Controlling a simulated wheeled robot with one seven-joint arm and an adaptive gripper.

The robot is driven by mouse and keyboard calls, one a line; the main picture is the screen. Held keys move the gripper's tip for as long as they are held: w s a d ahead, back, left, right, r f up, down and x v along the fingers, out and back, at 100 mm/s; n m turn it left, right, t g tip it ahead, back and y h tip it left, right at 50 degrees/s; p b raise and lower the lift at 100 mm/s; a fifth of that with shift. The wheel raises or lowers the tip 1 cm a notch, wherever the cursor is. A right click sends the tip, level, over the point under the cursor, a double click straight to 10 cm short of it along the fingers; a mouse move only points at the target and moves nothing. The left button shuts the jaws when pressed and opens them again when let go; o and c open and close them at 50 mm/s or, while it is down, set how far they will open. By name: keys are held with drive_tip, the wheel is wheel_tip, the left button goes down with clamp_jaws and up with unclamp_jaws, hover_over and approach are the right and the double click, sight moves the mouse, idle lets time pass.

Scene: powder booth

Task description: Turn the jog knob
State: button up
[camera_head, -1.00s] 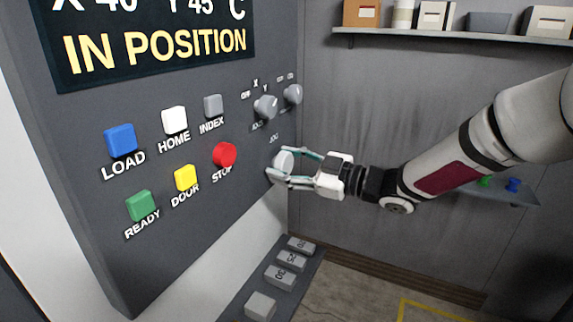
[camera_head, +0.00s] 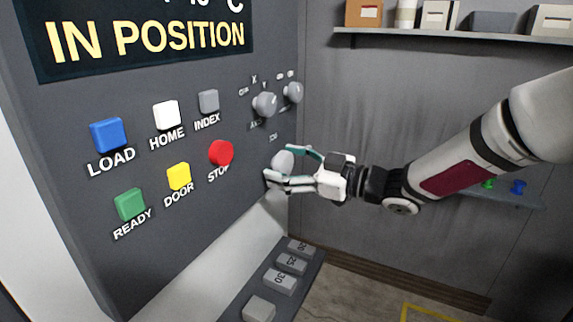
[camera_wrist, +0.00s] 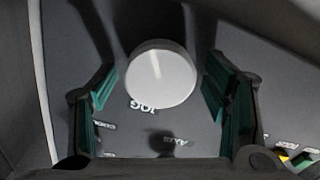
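The jog knob (camera_head: 282,161) is a round light-grey knob at the lower right of the dark control panel (camera_head: 75,150). In the wrist view it is a pale disc (camera_wrist: 161,75) above an upside-down "JOG" label. My gripper (camera_head: 277,165) is at the panel with one finger above and one below the knob. In the wrist view my gripper (camera_wrist: 158,88) is open, with a finger on each side of the knob and a visible gap on both sides. The head view partly hides the knob's lower edge behind a finger.
Two grey knobs (camera_head: 265,104) (camera_head: 293,92) sit just above on the panel. The red STOP button (camera_head: 221,152) is left of my gripper, among several coloured buttons. A keyed ledge (camera_head: 300,270) lies below. A shelf (camera_head: 450,36) is on the back wall.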

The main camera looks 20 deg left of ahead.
drive_tip(key=d, duration=1.2)
drive_tip(key=shift+s, duration=0.45)
drive_tip(key=w+d+r+m+t+h, duration=0.5)
drive_tip(key=w+d+m+t+h, duration=0.2)
drive_tip(key=d+t+h, duration=0.3)
drive_tip(key=s+d+r+m+t+h, duration=0.1)
drive_tip(key=s+d+m+h, duration=0.15)
drive_tip(key=d, duration=0.45)
drive_tip(key=s+d+r+m+h, duration=0.1)
drive_tip(key=s+d+m+h, duration=0.1)
drive_tip(key=d+m+h, duration=0.35)
drive_tip(key=s+d+f+m+g+h, duration=0.1)
drive_tip(key=s+d+m+g+h, duration=0.15)
drive_tip(key=s+d, duration=0.85)
drive_tip(key=s+a+f+m+g+y, duration=0.1)
drive_tip(key=s+a+f+g, duration=0.1)
drive_tip(key=s, duration=0.5)
drive_tip(key=s+a+f+m+g+y, duration=0.1)
drive_tip(key=s+f+m+g, duration=0.1)
drive_tip(key=s, duration=0.6)
drive_tip(key=shift+s+a+f, duration=0.3)
drive_tip(key=shift+a+f, duration=0.05)
drive_tip(key=shift+f, duration=0.05)
